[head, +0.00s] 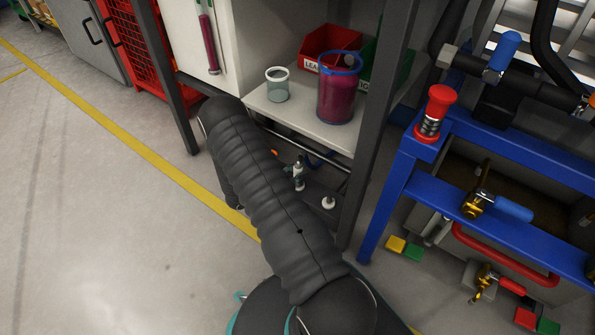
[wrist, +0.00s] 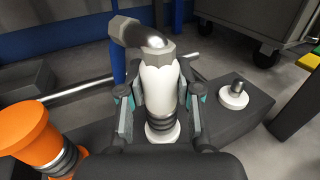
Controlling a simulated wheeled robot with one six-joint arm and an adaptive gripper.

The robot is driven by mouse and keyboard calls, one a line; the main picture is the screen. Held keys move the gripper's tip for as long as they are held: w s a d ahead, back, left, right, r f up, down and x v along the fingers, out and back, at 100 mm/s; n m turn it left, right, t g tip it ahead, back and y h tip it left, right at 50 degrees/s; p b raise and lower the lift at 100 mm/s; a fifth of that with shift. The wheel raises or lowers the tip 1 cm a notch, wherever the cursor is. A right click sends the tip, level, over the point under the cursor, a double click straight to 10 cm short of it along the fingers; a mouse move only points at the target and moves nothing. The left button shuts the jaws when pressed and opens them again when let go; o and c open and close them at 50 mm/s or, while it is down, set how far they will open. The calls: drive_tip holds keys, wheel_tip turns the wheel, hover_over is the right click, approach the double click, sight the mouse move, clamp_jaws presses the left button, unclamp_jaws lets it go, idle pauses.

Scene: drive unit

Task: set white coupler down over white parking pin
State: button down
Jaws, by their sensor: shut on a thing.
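My gripper (wrist: 158,97) is shut on the white coupler (wrist: 160,85) in the wrist view, one finger on each side. The coupler stands nearly upright, with a grey metal elbow on top and dark rings below its body. A white round collar (wrist: 162,132) shows under the rings; I cannot tell whether it is a pin's base or whether it touches the coupler. To the right, a bare metal pin on a white disc, the white parking pin (wrist: 233,95), stands on a dark block; it also shows in the head view (head: 328,203).
An orange coupler-like part (wrist: 35,140) is close on the left in the wrist view. A metal rod (wrist: 85,88) runs behind. In the head view, a shelf with a purple container (head: 338,95) is above, and a blue frame (head: 385,205) stands to the right.

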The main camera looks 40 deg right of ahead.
drive_tip(key=shift+f, duration=0.15)
drive_tip(key=c, duration=0.7)
unclamp_jaws()
drive_tip(key=a, duration=0.8)
drive_tip(key=w+a, duration=0.1)
drive_tip(key=a, duration=0.3)
drive_tip(key=shift+w, duration=0.1)
